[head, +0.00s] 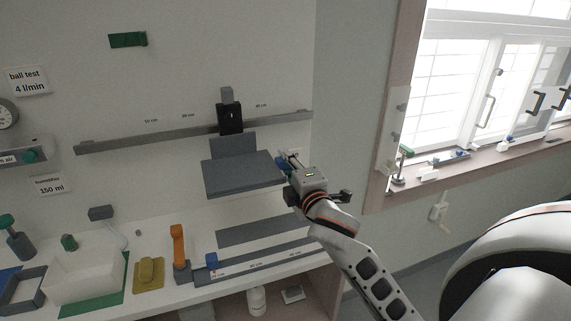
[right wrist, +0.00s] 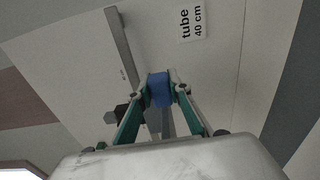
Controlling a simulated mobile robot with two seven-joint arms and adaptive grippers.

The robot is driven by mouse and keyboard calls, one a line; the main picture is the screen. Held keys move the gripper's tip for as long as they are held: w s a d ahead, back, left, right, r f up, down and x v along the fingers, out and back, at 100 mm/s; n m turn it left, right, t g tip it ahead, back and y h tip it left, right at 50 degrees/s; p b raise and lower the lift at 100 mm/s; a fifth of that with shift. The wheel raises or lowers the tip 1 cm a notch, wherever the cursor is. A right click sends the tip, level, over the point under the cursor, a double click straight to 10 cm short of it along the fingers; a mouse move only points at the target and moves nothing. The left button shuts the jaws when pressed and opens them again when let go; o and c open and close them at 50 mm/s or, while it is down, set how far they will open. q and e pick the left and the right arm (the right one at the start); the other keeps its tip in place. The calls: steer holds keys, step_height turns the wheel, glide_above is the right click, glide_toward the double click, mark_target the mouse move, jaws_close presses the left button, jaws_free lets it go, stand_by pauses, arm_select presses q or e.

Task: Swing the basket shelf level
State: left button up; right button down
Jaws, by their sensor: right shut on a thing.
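The grey basket shelf (head: 238,174) sticks out from the wall panel below a long grey rail (head: 180,133). Its top face shows and it looks close to level; a small tilt I cannot tell. An upright grey plate (head: 233,146) stands at its back. My right gripper (head: 287,163) is at the shelf's right edge. In the right wrist view its green-sided fingers are shut on a blue block (right wrist: 159,90), which looks like a grip on the shelf's side. In the head view the fingers mostly hide the blue block. My left gripper is not in view.
A black clamp (head: 230,119) sits on the rail. Below, the counter holds an orange upright handle (head: 179,247), a yellow piece (head: 149,273) and a white bin (head: 84,279). A window sill (head: 465,168) with small items lies to the right.

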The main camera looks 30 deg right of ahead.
steer(key=c, duration=1.8)
jaws_free()
steer(key=shift+c, duration=0.2)
steer(key=v, duration=0.7)
steer(key=shift+s, duration=0.3)
steer(key=shift+a, duration=0.1)
